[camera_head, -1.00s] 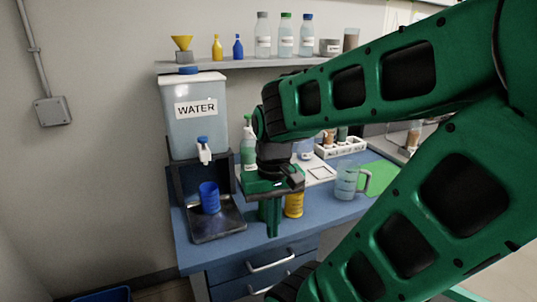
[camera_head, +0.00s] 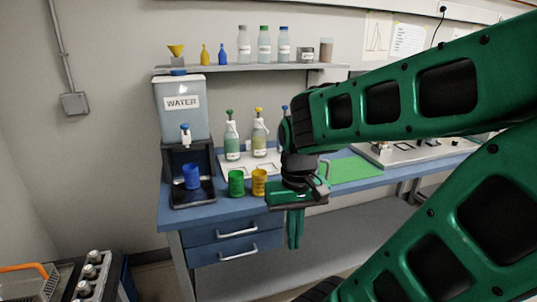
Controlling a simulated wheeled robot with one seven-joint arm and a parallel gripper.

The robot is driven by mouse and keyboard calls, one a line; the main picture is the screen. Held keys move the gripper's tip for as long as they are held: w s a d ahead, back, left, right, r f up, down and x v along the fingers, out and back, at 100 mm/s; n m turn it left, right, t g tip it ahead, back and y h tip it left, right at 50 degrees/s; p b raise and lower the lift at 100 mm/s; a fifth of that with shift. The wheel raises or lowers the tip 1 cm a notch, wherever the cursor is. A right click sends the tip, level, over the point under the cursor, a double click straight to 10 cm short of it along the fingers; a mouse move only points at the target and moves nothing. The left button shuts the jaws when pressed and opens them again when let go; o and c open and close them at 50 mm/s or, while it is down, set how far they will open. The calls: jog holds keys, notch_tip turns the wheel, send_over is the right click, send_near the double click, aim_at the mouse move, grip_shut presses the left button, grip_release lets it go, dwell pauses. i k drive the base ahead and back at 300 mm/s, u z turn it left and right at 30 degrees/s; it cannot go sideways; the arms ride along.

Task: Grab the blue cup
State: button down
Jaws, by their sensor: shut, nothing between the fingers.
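The blue cup (camera_head: 191,176) stands upright on the black tray (camera_head: 192,194) under the tap of the water dispenser (camera_head: 182,108), at the left end of the blue bench. My gripper (camera_head: 295,243) hangs pointing down in front of the bench's front edge, to the right of the blue cup and apart from it. Its fingers are together with nothing visible between them. My green arm covers the right part of the view.
A green cup (camera_head: 236,183) and a yellow cup (camera_head: 258,182) stand near the bench front, between the blue cup and my gripper. Spray bottles (camera_head: 232,142) stand behind them. A shelf (camera_head: 250,67) holds several bottles. A rack (camera_head: 95,270) stands at lower left.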

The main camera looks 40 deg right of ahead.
aim_at(191, 176)
jog(key=k, duration=0.75)
jog(key=z, duration=0.9)
jog(key=i, duration=1.7)
jog(key=u, duration=2.05)
